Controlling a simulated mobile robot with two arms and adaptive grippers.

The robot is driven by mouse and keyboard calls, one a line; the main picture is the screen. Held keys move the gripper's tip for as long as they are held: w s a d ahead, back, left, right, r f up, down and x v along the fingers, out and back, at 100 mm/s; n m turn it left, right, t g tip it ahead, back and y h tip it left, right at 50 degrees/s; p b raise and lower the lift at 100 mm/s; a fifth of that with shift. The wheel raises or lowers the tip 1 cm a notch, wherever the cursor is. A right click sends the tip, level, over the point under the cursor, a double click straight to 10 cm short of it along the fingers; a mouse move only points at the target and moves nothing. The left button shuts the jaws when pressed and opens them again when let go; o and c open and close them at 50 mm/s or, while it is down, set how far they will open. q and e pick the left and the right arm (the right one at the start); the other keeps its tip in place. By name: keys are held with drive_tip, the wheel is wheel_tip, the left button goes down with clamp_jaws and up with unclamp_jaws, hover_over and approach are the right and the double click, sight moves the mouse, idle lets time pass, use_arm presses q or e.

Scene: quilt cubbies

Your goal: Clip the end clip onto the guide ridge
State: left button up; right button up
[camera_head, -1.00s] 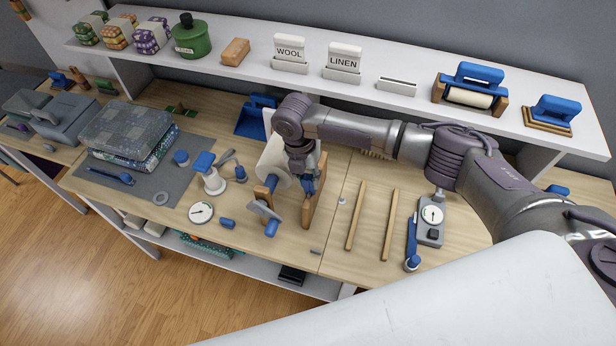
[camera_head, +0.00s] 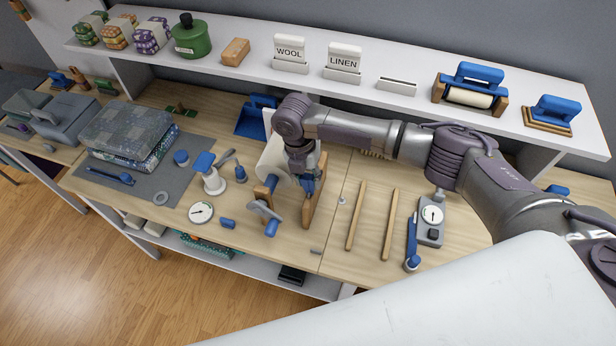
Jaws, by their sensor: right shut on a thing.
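My right gripper (camera_head: 306,187) points down at the wooden roll stand, beside its right upright (camera_head: 315,200). It is shut on a small blue thing, mostly hidden by the fingers; I cannot tell whether this is the end clip. The stand also has a left wooden end (camera_head: 262,192) with a grey lever and blue knob (camera_head: 271,229). White material (camera_head: 275,157) hangs behind the gripper. Two thin wooden strips (camera_head: 356,215) (camera_head: 391,225) lie apart to the right; I cannot tell whether either is the guide ridge. My left gripper is not in view.
A dial gauge (camera_head: 431,216) and a blue-handled tool (camera_head: 411,245) lie to the right of the strips. A round dial (camera_head: 201,212) and stamps stand left of the stand. The white shelf (camera_head: 225,72) runs above the bench. Bench between the strips is clear.

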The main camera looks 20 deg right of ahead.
idle(0.4)
drive_tip(key=o, duration=0.7)
drive_tip(key=shift+c, duration=0.2)
wheel_tip(320, 180, up, 12)
drive_tip(key=w+a, duration=0.1)
drive_tip(key=shift+a, duration=0.25)
drive_tip(key=shift+f, duration=0.1)
